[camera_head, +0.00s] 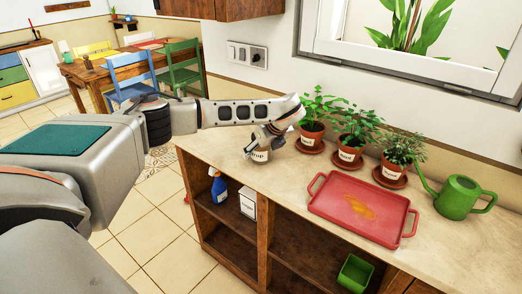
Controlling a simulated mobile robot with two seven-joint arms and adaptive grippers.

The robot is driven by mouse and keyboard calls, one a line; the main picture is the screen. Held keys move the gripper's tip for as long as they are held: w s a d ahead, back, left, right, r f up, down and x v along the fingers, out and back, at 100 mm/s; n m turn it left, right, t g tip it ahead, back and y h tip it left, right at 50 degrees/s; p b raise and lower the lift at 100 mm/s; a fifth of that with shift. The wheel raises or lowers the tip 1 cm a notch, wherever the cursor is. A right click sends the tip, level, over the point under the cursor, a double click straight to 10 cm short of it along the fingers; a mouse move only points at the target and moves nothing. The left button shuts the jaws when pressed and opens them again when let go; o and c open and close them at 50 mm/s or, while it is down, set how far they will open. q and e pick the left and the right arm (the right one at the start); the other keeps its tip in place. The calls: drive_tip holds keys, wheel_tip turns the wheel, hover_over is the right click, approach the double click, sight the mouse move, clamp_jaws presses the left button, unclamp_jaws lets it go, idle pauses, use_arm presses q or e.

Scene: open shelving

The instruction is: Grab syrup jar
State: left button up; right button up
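A small jar with a pale label (260,156) stands upright at the left end of the light counter; I take it for the syrup jar, but its label is too small to read. My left gripper (262,144) is at the jar, pointing down with its fingers over the upper part. The fingers hide the jar's top, and I cannot tell whether they touch it or how far apart they are. My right gripper is not in view.
Potted herbs (312,132), (349,156), (390,172) stand along the wall. A red tray (335,207) with an orange-yellow stain and a green watering can (459,197) are to the right. A blue spray bottle (218,188) and white box (248,203) are on the shelf below.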

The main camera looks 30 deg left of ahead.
use_arm(q)
drive_tip(key=c, duration=1.5)
drive_tip(key=shift+r, duration=0.1)
